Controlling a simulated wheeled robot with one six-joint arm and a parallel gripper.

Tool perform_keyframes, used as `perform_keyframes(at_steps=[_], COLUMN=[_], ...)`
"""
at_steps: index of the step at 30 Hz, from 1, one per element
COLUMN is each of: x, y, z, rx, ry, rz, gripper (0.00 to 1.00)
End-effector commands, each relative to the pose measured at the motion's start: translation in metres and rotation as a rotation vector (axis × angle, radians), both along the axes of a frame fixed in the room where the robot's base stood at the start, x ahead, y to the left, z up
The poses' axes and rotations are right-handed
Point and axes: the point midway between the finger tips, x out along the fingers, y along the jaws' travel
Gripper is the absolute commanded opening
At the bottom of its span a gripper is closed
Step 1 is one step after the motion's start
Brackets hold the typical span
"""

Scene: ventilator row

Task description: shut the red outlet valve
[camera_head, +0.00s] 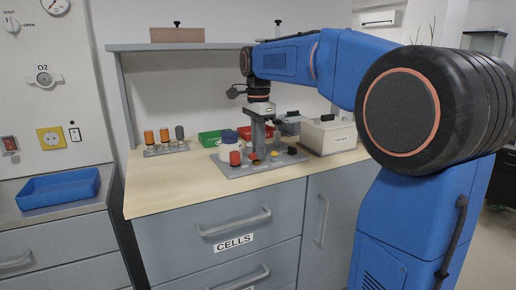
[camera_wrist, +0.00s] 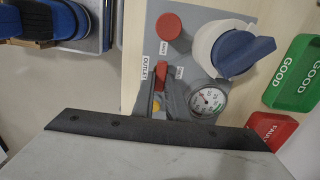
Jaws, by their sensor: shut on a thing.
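The red outlet valve (camera_wrist: 161,76) is a small red lever on a grey panel (camera_wrist: 190,17), beside the OUTLET label (camera_wrist: 147,68) in the wrist view. Two small labels lie near it, one above its end and one to its right; their text is hard to read. The lever points roughly up the picture, toward the upper label. My gripper (camera_wrist: 160,92) is shut on the lever, and its fingers hide part of it. In the head view my gripper (camera_head: 257,154) reaches straight down to the panel on the counter and largely hides the valve.
A red round knob (camera_wrist: 169,26), a blue selector knob (camera_wrist: 240,52) and a gauge (camera_wrist: 207,101) stand close by. Green (camera_wrist: 298,75) and red (camera_wrist: 271,129) trays lie right. A grey box (camera_head: 328,135) and a bottle rack (camera_head: 166,149) flank the panel. A shelf (camera_head: 140,47) overhangs behind.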

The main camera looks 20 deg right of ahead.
Motion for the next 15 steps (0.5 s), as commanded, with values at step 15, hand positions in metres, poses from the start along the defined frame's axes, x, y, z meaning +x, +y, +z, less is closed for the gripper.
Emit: perform_keyframes(at_steps=[15], x=[0.0002], y=[-0.0001], z=[0.0006], rx=[0.0], ry=[-0.002], rz=[-0.001], gripper=[0.31])
